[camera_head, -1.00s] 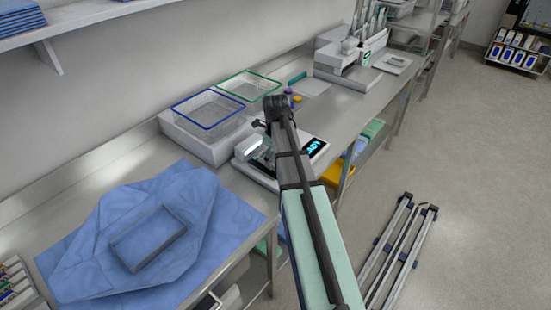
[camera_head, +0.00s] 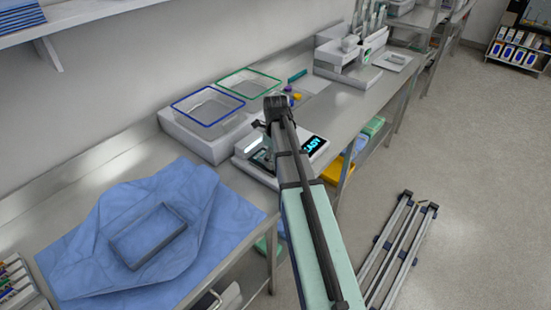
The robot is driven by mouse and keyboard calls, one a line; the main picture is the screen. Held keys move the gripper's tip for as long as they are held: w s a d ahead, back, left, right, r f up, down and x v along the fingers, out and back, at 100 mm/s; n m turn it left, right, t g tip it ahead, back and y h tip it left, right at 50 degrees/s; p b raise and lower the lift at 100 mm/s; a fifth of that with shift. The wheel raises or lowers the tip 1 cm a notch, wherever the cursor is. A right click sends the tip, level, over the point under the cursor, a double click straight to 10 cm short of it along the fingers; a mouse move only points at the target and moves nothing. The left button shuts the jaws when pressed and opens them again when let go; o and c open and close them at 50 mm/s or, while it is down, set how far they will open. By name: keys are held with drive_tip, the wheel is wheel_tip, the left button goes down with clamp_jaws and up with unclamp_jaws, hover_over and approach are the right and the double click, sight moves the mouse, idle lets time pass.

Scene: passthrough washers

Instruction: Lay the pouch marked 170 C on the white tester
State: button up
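The white tester (camera_head: 243,166) sits on the steel bench, with a lit display (camera_head: 313,145) at its right end. My arm crosses in front of it and hides its middle. My gripper (camera_head: 258,125) shows only as a small dark part beside the wrist, above the tester. Its fingertips are hidden or too small to tell, so I cannot see whether it is open or shut. A small pale shape (camera_head: 262,157) shows at the tester's top, left of my arm; I cannot tell whether it is a pouch. No 170 C marking is readable.
A blue wrap (camera_head: 80,255) with a grey tray (camera_head: 150,258) lies at left. A white machine (camera_head: 335,62) stands farther right; bench before it is clear.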

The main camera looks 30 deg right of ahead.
idle(0.3)
drive_tip(key=o, duration=1)
drive_tip(key=shift+r, duration=0.15)
drive_tip(key=shift+r+p, duration=2.7)
drive_tip(key=shift+r, duration=1.2)
